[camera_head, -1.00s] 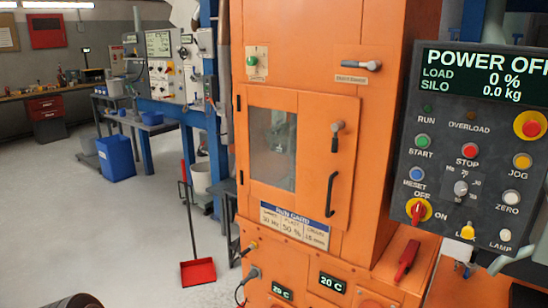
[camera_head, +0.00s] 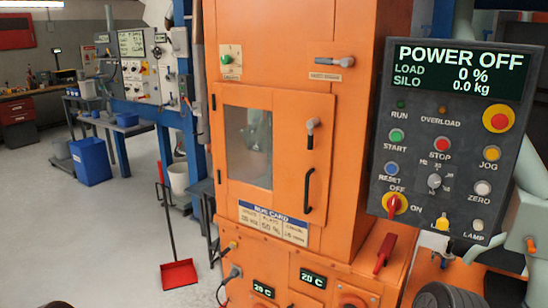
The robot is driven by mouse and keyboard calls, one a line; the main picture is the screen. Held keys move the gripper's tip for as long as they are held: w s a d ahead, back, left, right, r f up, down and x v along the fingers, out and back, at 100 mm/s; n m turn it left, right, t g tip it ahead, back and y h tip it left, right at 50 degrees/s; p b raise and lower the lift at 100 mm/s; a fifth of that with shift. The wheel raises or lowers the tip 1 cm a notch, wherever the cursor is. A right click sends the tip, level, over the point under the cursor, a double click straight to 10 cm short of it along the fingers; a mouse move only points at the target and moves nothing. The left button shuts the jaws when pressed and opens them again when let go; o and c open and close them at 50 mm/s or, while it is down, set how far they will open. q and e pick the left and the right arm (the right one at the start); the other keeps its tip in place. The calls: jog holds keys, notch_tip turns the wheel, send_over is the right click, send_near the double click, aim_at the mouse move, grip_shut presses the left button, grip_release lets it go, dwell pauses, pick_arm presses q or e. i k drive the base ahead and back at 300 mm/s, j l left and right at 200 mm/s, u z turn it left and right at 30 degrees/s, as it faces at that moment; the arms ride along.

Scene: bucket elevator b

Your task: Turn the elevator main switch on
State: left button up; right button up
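The main switch (camera_head: 395,203) is a red rotary knob on a yellow plate at the lower left of the dark control panel (camera_head: 408,120). The panel display (camera_head: 460,70) reads POWER OFF, LOAD 0 %, SILO 0.0 kg. A pale part of my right arm (camera_head: 522,222) shows at the right edge, beside the panel. No fingertips of either gripper can be made out, and nothing touches the switch.
The orange elevator housing (camera_head: 345,130) with a windowed door (camera_head: 270,150) stands left of the panel. A red lever (camera_head: 385,253) sticks out below the panel. A red dustpan (camera_head: 179,273) and blue bin (camera_head: 90,161) stand on the open floor at left.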

aim_at(394, 204)
jog(key=l+z, duration=0.1)
jog(key=z, duration=1.8)
jog(key=i+l, duration=0.3)
